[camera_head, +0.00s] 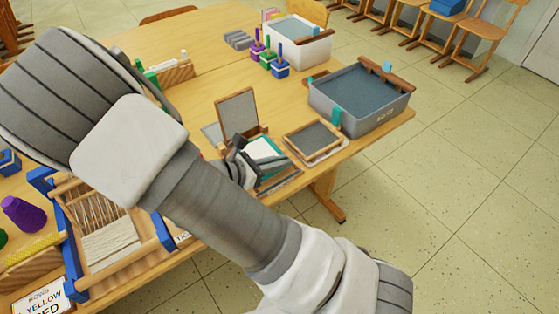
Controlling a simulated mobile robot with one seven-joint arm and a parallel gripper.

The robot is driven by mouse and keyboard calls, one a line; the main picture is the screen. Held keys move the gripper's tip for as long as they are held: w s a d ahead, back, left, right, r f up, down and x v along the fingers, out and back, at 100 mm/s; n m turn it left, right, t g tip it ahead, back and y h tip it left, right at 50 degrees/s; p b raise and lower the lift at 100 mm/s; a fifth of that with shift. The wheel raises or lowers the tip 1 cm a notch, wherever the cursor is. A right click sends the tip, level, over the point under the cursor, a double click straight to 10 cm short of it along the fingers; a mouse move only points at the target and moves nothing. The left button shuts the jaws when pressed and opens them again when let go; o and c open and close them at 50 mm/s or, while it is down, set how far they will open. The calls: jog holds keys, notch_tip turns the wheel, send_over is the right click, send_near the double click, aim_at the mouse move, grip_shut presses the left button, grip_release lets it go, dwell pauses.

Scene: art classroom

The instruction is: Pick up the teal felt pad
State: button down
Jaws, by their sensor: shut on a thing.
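The teal felt pad (268,147) shows as a small teal and white patch near the table's right edge, beside a small framed slate. My gripper (246,163) is right against its left side, low over the table, and is shut on it. The fingers are small and dark here, and my own arm crosses the view in front, so the exact grip and the pad's lower part are hard to make out.
A framed slate (315,141) lies just right of the pad, and an upright framed board (238,114) stands behind. A grey bin (358,108) and a white bin (300,48) stand farther back. A wooden loom (105,232) is at left.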

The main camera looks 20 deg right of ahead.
jog(key=s+d+r+p, duration=0.7)
jog(key=d+r+p, duration=0.1)
jog(key=p, duration=0.2)
jog(key=shift+s+d+r, duration=0.15)
jog(key=shift+d+r, duration=0.15)
jog(key=shift+r, duration=0.05)
